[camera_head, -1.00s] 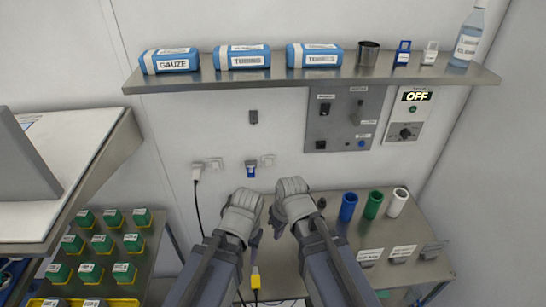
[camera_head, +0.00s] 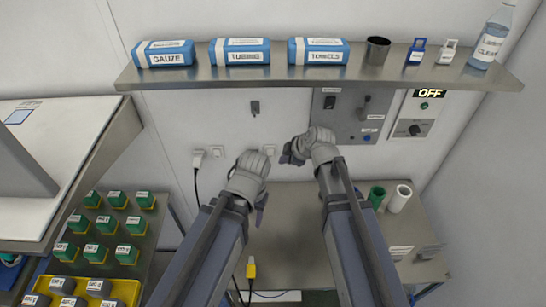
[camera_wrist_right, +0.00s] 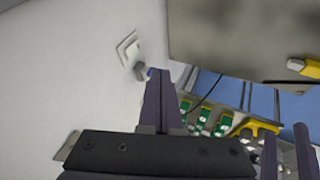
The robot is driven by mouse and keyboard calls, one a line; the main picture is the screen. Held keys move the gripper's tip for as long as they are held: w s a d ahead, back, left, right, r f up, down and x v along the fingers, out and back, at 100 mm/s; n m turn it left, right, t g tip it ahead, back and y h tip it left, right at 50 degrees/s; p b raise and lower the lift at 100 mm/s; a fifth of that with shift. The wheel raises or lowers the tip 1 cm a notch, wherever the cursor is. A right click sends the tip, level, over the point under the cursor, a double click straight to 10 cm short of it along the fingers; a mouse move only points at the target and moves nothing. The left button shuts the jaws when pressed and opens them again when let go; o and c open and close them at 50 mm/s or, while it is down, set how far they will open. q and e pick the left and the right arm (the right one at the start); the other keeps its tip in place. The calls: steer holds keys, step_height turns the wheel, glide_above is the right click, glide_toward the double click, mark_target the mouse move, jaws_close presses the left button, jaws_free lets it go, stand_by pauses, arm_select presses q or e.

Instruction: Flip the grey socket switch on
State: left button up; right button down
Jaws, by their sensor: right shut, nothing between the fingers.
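A pale grey plug (camera_head: 198,157) with a black cable sits in the wall beside a white socket plate (camera_head: 217,152). Another socket plate (camera_head: 269,150) is partly hidden behind my left gripper (camera_head: 262,202). The left gripper's jaws are too unclear to read. My right gripper (camera_head: 287,157) is shut and empty, held off to the right of that plate in the head view. In the right wrist view its closed fingertips (camera_wrist_right: 160,76) appear close to a socket plate (camera_wrist_right: 130,48) with a grey and blue plug (camera_wrist_right: 146,72). I cannot tell whether they touch. The small socket switch cannot be made out.
A metal shelf (camera_head: 318,78) overhangs with labelled packs and a bottle (camera_head: 489,38). A grey control panel (camera_head: 350,112) and an OFF box (camera_head: 415,118) are on the wall. A metal table (camera_head: 300,235) stands below, with green (camera_head: 377,196) and white (camera_head: 400,198) cylinders.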

mark_target(270, 153)
steer(key=shift+f, duration=0.15)
steer(key=w+a+f+b, duration=0.3)
steer(key=w+f+b, duration=0.5)
steer(key=shift+w+a+f+b, duration=0.2)
steer(key=shift+w+a+b, duration=0.05)
steer(key=shift+a+b, duration=0.1)
steer(key=shift+w+f, duration=0.1)
steer(key=shift+w, duration=0.15)
stand_by(0.4)
